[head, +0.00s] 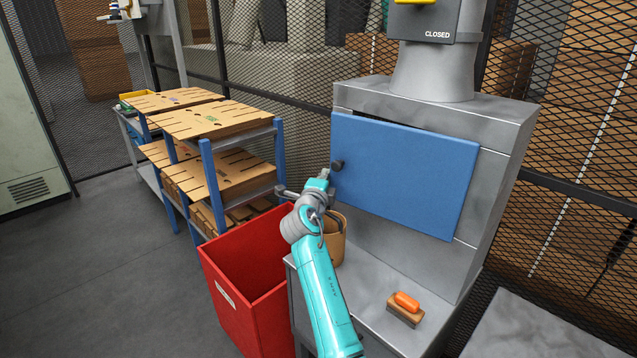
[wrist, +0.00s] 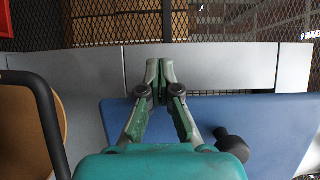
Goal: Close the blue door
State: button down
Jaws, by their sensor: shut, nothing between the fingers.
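The blue door (head: 405,175) is on the front of the grey machine (head: 505,185). It stands slightly ajar, with a dark gap along its top edge. Its dark round knob (head: 338,165) is at the door's left edge. In the wrist view the blue door (wrist: 275,125) fills the lower right and the knob (wrist: 232,144) is right of my fingers. My gripper (head: 327,175) is beside and just below the knob in the head view. In the wrist view my gripper (wrist: 160,65) is shut and empty, its tips reaching past the door's edge over grey metal. Contact cannot be told.
A red bin (head: 245,275) stands left of my arm. A tan bucket (head: 337,240) with a dark handle sits behind my arm. A brush (head: 405,308) with an orange grip lies on the grey ledge. A blue rack (head: 280,150) with cardboard stacks stands left.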

jog(key=shift+w+d+m+g+h, duration=0.3)
jog(key=shift+w+d+m+h, duration=0.45)
jog(key=shift+w+d, duration=0.65)
jog(key=shift+s, duration=0.1)
